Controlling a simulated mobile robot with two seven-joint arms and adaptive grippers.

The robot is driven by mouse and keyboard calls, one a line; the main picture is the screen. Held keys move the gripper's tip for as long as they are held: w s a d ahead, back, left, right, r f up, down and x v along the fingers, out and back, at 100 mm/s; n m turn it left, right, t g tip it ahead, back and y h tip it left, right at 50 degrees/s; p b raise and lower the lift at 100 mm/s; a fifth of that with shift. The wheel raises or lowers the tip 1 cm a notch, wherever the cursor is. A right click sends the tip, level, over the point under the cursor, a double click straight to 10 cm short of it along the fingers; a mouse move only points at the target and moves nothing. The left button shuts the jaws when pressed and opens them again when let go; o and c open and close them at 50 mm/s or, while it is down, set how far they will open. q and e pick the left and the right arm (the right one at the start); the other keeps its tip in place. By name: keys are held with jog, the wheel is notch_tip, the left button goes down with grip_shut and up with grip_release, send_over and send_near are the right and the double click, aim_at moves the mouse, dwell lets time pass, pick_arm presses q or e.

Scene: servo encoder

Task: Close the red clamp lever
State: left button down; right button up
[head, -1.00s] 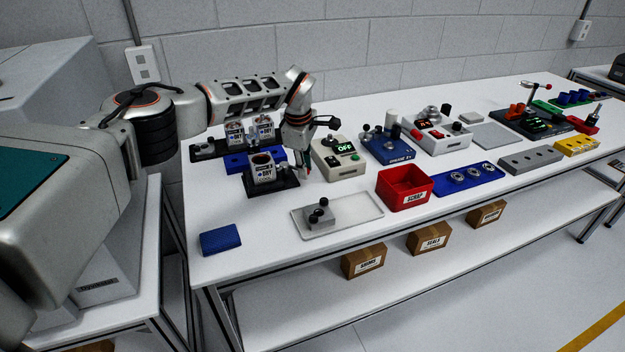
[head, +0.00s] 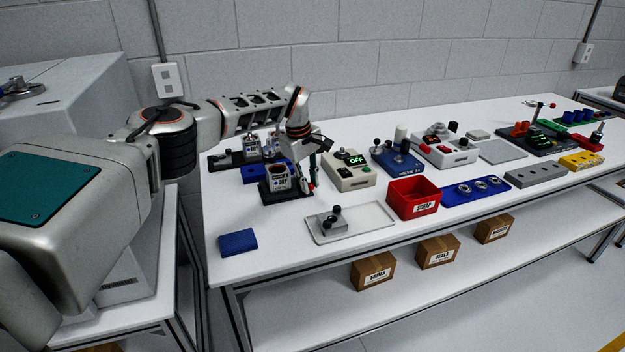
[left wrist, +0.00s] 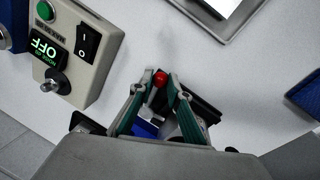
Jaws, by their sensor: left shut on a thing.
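The red lever tip (left wrist: 160,78) shows in the left wrist view as a small red ball between my left gripper's green-edged fingertips. My left gripper (head: 312,181) is shut on it. A little red shows at the fingertips there. The lever's arm and pivot are mostly hidden by the fingers, so I cannot tell its exact angle. My right gripper is not in view.
A grey box with an OFF display (head: 352,172) stands close to the right of the gripper. A tray (head: 375,222) and a red SCRAP bin (head: 413,199) lie nearer the front. A blue block (head: 238,242) is at the front left. The table between it and the tray is clear.

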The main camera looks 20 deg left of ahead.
pick_arm(q)
jog(key=shift+a, duration=0.1)
jog(key=shift+m, duration=0.3)
jog(key=c, duration=1.9)
grip_release()
jog(key=shift+s, duration=0.1)
